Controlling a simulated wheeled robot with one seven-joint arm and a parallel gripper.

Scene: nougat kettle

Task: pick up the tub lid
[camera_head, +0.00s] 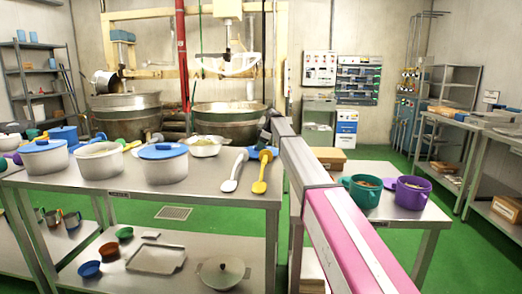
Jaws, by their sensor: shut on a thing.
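My arm reaches forward along the right end of the metal table, and my gripper (265,139) shows small at its far end. The gripper is shut, with a blue piece (267,153) at its tips. Its colour matches the tub lids, so I take it as the tub lid; its full shape is hidden. Three white tubs stand at the left. The left tub (45,163) and right tub (163,172) wear blue lids. The middle tub (100,167) shows a white top without a blue lid.
A white spoon (231,184) and a yellow spoon (260,186) lie near the gripper. A white bowl (205,149) stands behind them. On the right table are a green pot (362,196) and a purple pot (411,194). The table's front middle is clear.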

